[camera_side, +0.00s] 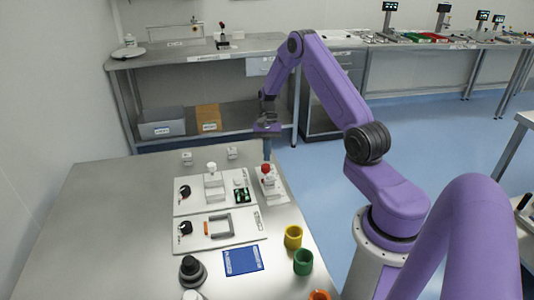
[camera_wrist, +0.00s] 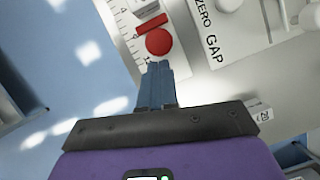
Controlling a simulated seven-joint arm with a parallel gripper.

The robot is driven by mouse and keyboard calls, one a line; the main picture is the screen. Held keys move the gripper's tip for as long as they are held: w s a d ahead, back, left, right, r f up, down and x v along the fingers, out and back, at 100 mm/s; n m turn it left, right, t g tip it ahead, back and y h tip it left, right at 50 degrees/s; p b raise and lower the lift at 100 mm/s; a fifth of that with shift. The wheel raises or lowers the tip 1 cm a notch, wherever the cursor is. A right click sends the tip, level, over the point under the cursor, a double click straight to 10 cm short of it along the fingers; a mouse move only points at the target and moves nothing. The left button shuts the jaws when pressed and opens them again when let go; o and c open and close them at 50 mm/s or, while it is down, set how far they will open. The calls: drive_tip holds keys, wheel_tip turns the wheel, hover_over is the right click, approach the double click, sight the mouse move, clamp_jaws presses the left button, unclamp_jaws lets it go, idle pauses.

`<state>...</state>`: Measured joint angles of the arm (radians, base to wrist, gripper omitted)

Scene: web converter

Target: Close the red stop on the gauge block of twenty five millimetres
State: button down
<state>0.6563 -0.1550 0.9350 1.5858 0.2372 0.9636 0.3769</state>
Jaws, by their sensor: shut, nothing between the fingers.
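The red stop (camera_wrist: 158,42) shows in the wrist view as a round red knob with a thin red bar beside it, on a white plate with a ruler scale (camera_wrist: 128,34). It also shows in the side view (camera_side: 266,168). A pale grey block (camera_wrist: 146,9) lies just beyond the red bar; I cannot read its size. My gripper (camera_wrist: 157,66) is shut and empty, its fingertips right beside the red knob; I cannot tell if they touch. In the side view my gripper (camera_side: 267,158) points down just above and behind the knob.
A plate marked ZERO GAP (camera_wrist: 210,40) lies to the right of the ruler plate. A small labelled block (camera_wrist: 261,111) stands near my gripper. Two small blocks (camera_side: 187,158) (camera_side: 232,152) stand at the back. Yellow (camera_side: 293,237) and green (camera_side: 303,262) cups stand in front.

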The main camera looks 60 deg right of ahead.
sight(267, 173)
idle(0.3)
drive_tip(key=shift+s+a, duration=1.75)
drive_tip(key=shift+d, duration=0.1)
